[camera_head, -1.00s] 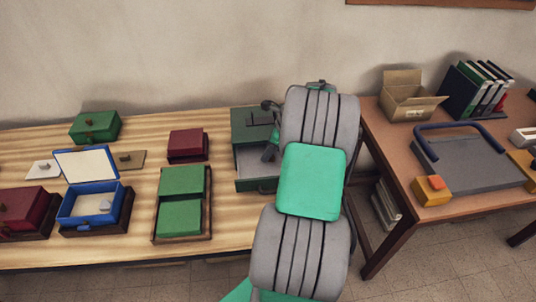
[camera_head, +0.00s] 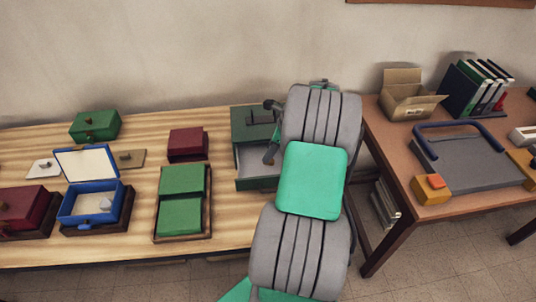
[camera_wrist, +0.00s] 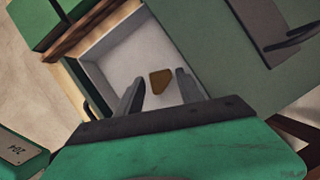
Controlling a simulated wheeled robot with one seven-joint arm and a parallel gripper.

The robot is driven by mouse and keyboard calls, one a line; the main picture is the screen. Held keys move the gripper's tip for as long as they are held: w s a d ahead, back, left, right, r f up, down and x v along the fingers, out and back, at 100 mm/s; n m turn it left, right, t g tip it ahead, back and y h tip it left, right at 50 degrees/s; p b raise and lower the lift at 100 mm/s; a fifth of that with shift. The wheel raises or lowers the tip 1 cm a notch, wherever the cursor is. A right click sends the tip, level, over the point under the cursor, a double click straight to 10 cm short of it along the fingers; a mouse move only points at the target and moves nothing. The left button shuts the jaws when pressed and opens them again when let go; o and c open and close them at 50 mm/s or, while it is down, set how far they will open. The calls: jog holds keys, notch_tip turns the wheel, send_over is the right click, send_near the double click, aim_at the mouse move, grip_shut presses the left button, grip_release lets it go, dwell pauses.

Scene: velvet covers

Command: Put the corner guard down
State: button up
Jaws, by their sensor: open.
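The corner guard (camera_wrist: 160,83) appears to be the small brown piece in the wrist view, on the pale floor of an open drawer (camera_wrist: 112,52). My gripper (camera_wrist: 158,80) is open, with one grey finger on each side of the piece and gaps between. I cannot tell its height above the drawer floor. In the head view the drawer (camera_head: 252,160) sticks out of a dark green cabinet (camera_head: 250,122) at the table's right end.
Green boxes in a wooden tray (camera_head: 155,231), a dark red box (camera_head: 186,144) and an open blue box (camera_head: 92,203) stand to the left. A brown desk (camera_head: 385,235) on the right holds a cardboard box (camera_head: 405,100) and binders. Bare wood lies before the drawer.

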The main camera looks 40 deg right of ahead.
jog(key=v, duration=1)
jog(key=w+a+r+n+h, duration=0.1)
jog(key=w+a+r+n, duration=0.15)
jog(key=a+n, duration=0.7)
jog(key=w+a+r+n, duration=0.1)
jog(key=a+r+n, duration=0.4)
jog(key=a, duration=0.7)
jog(key=s+a+f+n+h, duration=0.1)
jog(key=s+a+f+n, duration=0.1)
jog(key=s+a+n, duration=0.7)
jog(key=a+n, duration=0.2)
jog(key=n, duration=0.4)
jog(key=shift+s+a+f+t, duration=0.15)
jog(key=shift+a+f+t, duration=0.1)
jog(key=shift+t, duration=0.05)
